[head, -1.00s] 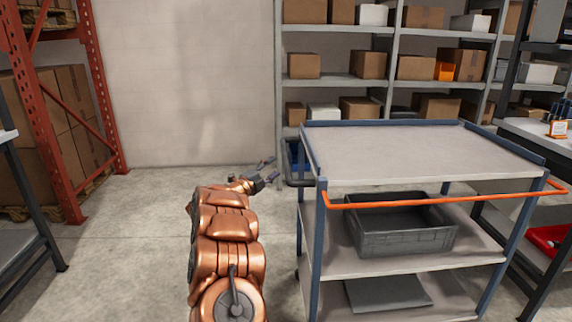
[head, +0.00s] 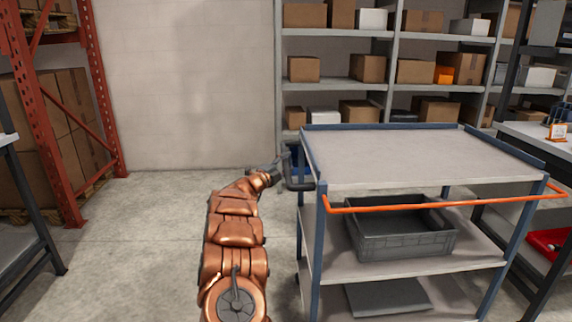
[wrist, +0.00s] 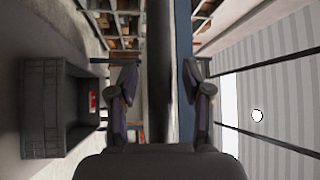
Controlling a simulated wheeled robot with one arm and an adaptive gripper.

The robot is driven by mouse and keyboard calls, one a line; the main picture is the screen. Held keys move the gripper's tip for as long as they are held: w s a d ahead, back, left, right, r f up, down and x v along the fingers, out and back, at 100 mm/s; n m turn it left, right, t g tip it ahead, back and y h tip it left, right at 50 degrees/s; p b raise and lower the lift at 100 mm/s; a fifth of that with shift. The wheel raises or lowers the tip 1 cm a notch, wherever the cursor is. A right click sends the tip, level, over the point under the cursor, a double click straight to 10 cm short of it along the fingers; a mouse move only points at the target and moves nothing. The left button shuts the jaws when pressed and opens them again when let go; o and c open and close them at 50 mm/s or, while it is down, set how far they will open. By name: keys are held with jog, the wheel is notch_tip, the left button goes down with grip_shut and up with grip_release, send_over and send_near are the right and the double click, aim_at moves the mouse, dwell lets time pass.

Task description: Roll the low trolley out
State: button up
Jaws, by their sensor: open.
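The trolley (head: 420,158) stands right of centre in the head view, with three grey decks and blue posts. An orange bar (head: 440,202) runs along its near side. A dark handle (head: 299,186) sticks out at its left end. My gripper (head: 285,160) is at that handle, partly hidden behind it in the head view. In the wrist view my gripper (wrist: 160,85) is open, one finger on each side of a dark bar (wrist: 158,45), apparently the handle. I cannot tell whether the fingers touch it.
A grey bin (head: 405,240) sits on the trolley's middle deck and a flat grey piece (head: 388,296) on the lowest. Shelving with boxes (head: 415,71) stands behind. A workbench (head: 540,140) is close on the right, an orange rack (head: 40,110) at left. The floor (head: 140,250) left of the trolley is clear.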

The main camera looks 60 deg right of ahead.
grip_shut()
dwell(0.3)
dwell(0.3)
